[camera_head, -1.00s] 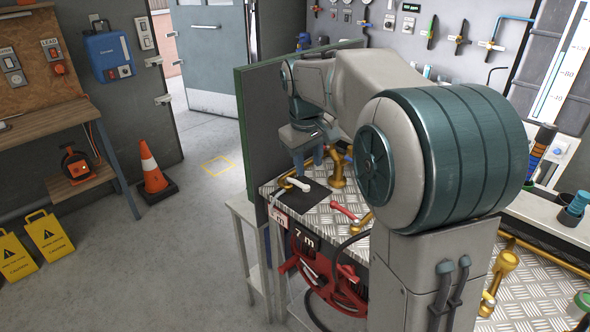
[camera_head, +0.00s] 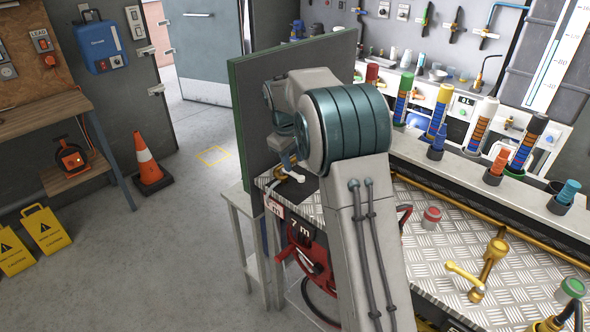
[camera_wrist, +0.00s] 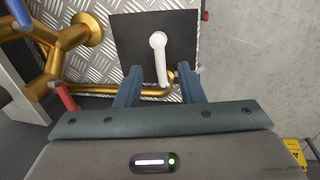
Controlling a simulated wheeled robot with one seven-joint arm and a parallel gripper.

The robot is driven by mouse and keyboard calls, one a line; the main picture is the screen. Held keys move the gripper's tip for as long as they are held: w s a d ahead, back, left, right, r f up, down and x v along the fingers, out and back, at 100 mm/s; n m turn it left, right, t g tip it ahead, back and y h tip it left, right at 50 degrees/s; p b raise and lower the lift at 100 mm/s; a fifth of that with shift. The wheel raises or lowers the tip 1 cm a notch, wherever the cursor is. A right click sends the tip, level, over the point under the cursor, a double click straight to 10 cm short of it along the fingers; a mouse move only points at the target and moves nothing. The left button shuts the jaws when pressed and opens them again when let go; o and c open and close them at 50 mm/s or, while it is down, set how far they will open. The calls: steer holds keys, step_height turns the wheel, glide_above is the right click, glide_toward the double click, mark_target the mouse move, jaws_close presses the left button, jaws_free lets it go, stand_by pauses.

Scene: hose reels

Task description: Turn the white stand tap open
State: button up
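The white stand tap (camera_wrist: 157,42) shows in the wrist view as a white lever with a round hub in front of a dark square plate (camera_wrist: 125,32). Its lever points down the picture, toward my gripper. My gripper (camera_wrist: 160,72) is open, with one finger on each side of the lever's free end. I cannot tell whether either finger touches it. In the head view, a small part of the white lever (camera_head: 296,176) shows at the bench's left end. My arm hides most of the gripper there.
Brass pipework (camera_wrist: 70,38) with a red lever (camera_wrist: 67,97) and a blue lever (camera_wrist: 20,12) lies left in the wrist view. A red hose reel (camera_head: 308,255) hangs in front.

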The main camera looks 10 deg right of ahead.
mark_target(296, 176)
steer(key=shift+w+d+f, duration=0.15)
steer(key=shift+d+f, duration=0.05)
steer(key=shift+f, duration=1)
steer(key=shift+w+d+f, duration=0.1)
steer(key=shift+d+f, duration=0.1)
steer(key=shift+f, duration=0.95)
jaws_close()
